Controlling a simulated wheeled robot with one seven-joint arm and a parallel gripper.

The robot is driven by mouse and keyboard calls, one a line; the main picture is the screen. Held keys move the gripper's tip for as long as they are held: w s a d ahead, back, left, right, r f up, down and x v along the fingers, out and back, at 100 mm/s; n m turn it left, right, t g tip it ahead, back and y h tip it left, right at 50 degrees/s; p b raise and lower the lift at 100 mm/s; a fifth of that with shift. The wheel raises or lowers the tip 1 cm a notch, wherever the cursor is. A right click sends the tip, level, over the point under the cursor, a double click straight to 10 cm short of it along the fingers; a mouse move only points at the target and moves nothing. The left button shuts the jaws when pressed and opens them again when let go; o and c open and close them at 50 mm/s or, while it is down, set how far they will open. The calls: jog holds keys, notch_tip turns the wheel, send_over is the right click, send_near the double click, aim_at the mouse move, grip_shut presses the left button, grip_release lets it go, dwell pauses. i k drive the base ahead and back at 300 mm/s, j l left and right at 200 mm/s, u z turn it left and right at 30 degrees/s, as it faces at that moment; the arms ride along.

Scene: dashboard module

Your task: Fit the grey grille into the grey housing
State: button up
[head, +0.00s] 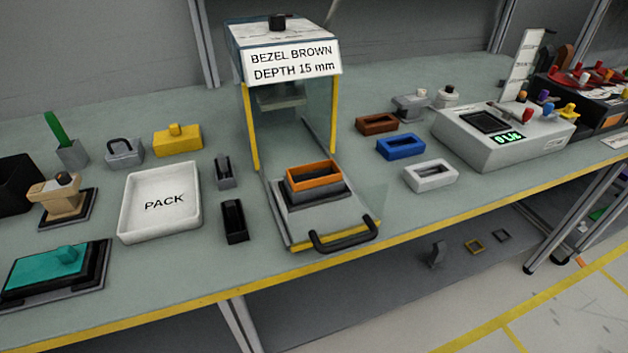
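A light grey, open rectangular frame (430,177), which looks like the grey housing, lies on the bench right of the press, in front of a blue frame. Its middle opening is empty. Which part is the grey grille I cannot tell for sure. A grey block with a black arched handle (124,152) stands at the back left, beside a yellow block. Another grey block with a knob (410,105) stands at the back right, behind the brown frame. My gripper is not in view.
The press (284,40) with yellow posts holds an orange frame (313,176) on its black-handled slide. Blue (402,146) and brown (377,123) frames lie right of it. A white PACK tray (130,228) and teal block (48,268) are left. Bench is clear around the grey frame's front.

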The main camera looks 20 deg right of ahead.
aim_at(307, 183)
jog(key=i+j, duration=0.1)
jog(key=j, duration=0.45)
jog(key=i+j, duration=0.1)
jog(key=j, duration=0.45)
jog(key=i+j, duration=0.1)
jog(key=j, duration=0.45)
jog(key=i+j, duration=0.1)
jog(key=j, duration=0.45)
jog(key=z, duration=0.05)
